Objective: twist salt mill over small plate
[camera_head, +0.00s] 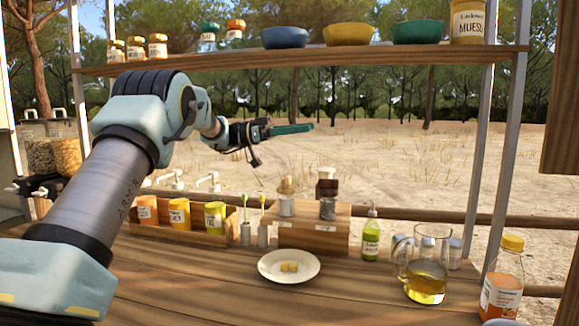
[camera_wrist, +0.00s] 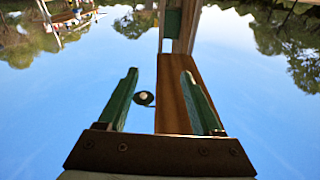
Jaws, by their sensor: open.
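I cannot read which holds salt. My gripper (camera_head: 311,126) is in the air, high above and behind the riser, pointing right. In the wrist view its green fingers (camera_wrist: 160,74) are apart with nothing held between them. Neither mill nor plate is clear in the wrist view.
An upper shelf (camera_head: 300,58) with bowls and jars runs above my gripper. A glass mug (camera_head: 426,285), green bottle (camera_head: 371,238) and orange bottle (camera_head: 502,290) stand right of the plate.

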